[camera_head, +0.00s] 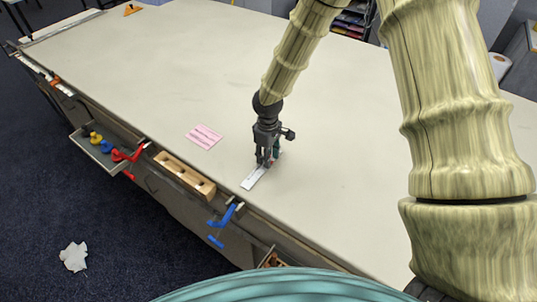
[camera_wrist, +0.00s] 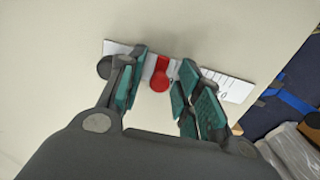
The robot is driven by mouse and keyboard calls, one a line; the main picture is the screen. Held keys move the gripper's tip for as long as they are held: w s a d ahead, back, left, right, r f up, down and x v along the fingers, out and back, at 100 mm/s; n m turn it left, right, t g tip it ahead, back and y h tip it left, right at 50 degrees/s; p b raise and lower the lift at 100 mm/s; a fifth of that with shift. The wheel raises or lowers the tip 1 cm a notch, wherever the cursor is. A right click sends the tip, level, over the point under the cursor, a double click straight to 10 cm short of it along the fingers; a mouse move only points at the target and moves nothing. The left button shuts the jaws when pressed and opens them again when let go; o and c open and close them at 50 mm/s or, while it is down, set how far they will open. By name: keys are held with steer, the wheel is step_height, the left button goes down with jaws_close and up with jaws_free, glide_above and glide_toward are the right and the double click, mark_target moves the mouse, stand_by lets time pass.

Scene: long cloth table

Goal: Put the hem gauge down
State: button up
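The hem gauge is a white ruler with dark markings; in the head view (camera_head: 250,183) it appears to lie flat on the table near its front edge. The wrist view shows its marked end (camera_wrist: 235,90) at right and its red slider (camera_wrist: 160,75) in the middle. My gripper (camera_head: 267,163) points down over the gauge. In the wrist view its teal-padded fingers (camera_wrist: 161,78) stand apart on either side of the red slider, with a visible gap. The fingers hide parts of the ruler. Exact fingertip contact with the table cannot be told.
The pale cloth table (camera_head: 330,150) is largely clear. A pink card (camera_head: 204,136) lies left of the gauge. A blue clamp (camera_head: 223,224), a wooden block with holes (camera_head: 184,176) and a tray of coloured items (camera_head: 105,150) line the front edge. An orange object (camera_head: 132,9) sits far left.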

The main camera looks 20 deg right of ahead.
steer(key=shift+r, duration=0.1)
step_height(320, 180, up, 12)
steer(key=b, duration=0.3)
stand_by(0.6)
